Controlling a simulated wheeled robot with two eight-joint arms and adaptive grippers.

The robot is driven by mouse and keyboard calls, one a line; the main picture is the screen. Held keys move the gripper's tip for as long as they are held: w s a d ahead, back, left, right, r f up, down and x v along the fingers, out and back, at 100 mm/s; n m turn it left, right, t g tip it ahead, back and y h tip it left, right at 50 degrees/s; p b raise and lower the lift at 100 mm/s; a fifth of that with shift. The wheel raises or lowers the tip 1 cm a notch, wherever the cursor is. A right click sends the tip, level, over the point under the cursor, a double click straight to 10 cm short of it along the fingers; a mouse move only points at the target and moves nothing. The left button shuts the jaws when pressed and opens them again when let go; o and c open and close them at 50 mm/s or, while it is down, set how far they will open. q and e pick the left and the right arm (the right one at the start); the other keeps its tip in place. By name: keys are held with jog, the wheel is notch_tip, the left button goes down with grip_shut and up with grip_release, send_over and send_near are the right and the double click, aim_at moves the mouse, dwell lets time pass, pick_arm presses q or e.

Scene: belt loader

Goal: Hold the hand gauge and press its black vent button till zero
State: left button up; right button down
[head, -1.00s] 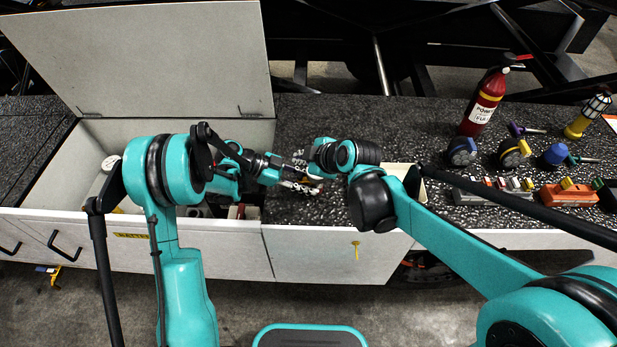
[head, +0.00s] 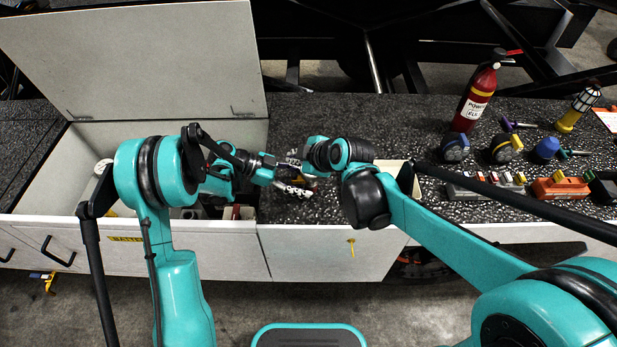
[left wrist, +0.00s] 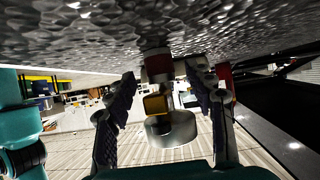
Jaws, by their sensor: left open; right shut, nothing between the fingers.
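My left gripper (head: 300,186) is low over the dark speckled counter, just right of the open white bin. In the left wrist view its two fingers (left wrist: 161,80) stand apart. Between and beyond them shows a small device with a round metallic body (left wrist: 171,130), a yellow block and a red and white collar. It looks like the hand gauge, but its dial and black button cannot be made out. My right gripper (head: 294,158) is just behind the left one, close to it. It is shut with nothing seen in it, and partly hidden by its wrist.
The open bin (head: 45,180) with its raised lid (head: 140,60) is at the left. A red extinguisher-like bottle (head: 474,98), several coloured tools and an orange block (head: 560,188) stand on the counter at the right. The counter's middle back (head: 390,125) is clear.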

pick_arm(q)
jog(key=v, duration=1.2)
pick_arm(e)
jog(key=shift+d, duration=0.1)
pick_arm(q)
jog(key=s+d+r+n+t+y, duration=0.1)
jog(key=s+r+n+t+y, duration=0.1)
jog(key=s+r+n+y, duration=0.5)
jog(key=s+a+n+t+y, duration=0.5)
jog(key=s+a+n, duration=0.1)
jog(key=s+n, duration=0.5)
jog(key=shift+s+a, duration=0.15)
jog(key=shift+s, duration=1.05)
pick_arm(e)
jog(key=s+d+m+h, duration=0.6)
jog(key=s+d+m, duration=1.1)
jog(key=d, duration=0.4)
jog(key=shift+s+d+f, duration=0.2)
jog(key=shift+s+d, duration=0.1)
jog(key=shift+s, duration=0.45)
